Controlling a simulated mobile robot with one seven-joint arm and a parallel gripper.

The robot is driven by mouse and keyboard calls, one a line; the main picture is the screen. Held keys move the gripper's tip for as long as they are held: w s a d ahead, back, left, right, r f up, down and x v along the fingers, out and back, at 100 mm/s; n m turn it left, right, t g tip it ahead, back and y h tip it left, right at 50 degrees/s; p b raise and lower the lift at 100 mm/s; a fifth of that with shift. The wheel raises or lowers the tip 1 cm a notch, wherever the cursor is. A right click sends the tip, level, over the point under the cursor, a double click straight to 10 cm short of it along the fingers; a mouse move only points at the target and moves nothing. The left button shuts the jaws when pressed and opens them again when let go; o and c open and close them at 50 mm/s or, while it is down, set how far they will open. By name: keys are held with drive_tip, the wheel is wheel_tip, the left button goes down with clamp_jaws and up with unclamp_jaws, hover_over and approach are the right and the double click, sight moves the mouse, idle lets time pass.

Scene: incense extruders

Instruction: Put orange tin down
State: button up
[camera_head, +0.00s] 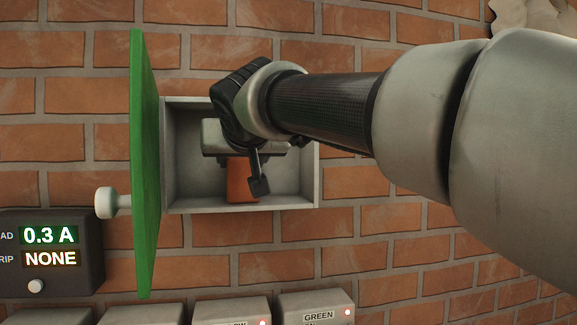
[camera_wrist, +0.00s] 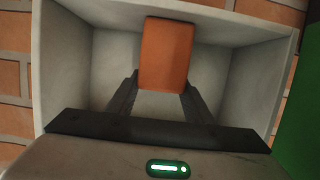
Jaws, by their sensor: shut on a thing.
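An orange tin (camera_head: 240,182) is inside a small grey wall box (camera_head: 180,160) whose green door (camera_head: 147,160) stands open on the left. My gripper (camera_head: 256,184) reaches into the box from the right and is shut on the tin. In the wrist view the tin (camera_wrist: 167,50) sits between the two dark fingers of my gripper (camera_wrist: 160,85), inside the pale box (camera_wrist: 245,75). The tin's lower end is close to the box floor; I cannot tell whether it touches. My gripper hides the tin's upper part in the head view.
A white knob (camera_head: 106,203) sticks out from the green door. A dark display unit (camera_head: 50,275) reading 0.3 A and NONE is at the lower left. Several grey units (camera_head: 318,305) with red lights line the bottom. Brick wall surrounds the box.

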drive_tip(key=shift+a, duration=0.1)
drive_tip(key=o, duration=1.3)
drive_tip(key=shift+r, duration=0.1)
drive_tip(key=shift+s+r, duration=0.1)
drive_tip(key=b+v, duration=0.3)
drive_tip(key=v, duration=0.9)
drive_tip(key=s+d+f+m+g+h, duration=0.1)
drive_tip(key=s+d+f+g+h, duration=0.1)
drive_tip(key=d+f, duration=0.75)
drive_tip(key=s+d+f+m+g+h, duration=0.1)
drive_tip(key=s+d+f+g+h, duration=0.15)
drive_tip(key=d+f, duration=0.75)
drive_tip(key=s+d+f+g, duration=0.1)
drive_tip(key=s+f, duration=0.2)
drive_tip(key=f, duration=0.4)
drive_tip(key=s+d+f+g, duration=0.1)
drive_tip(key=s+f, duration=0.3)
drive_tip(key=f, duration=0.3)
drive_tip(key=s+d+f+m+g, duration=0.1)
drive_tip(key=s+f+g, duration=0.1)
drive_tip(key=s+f, duration=0.2)
wheel_tip(320, 180, down, 4)
drive_tip(key=shift+s+d+r+y, duration=0.1)
drive_tip(key=shift+s+r+y, duration=0.05)
drive_tip(key=shift+y, duration=0.2)
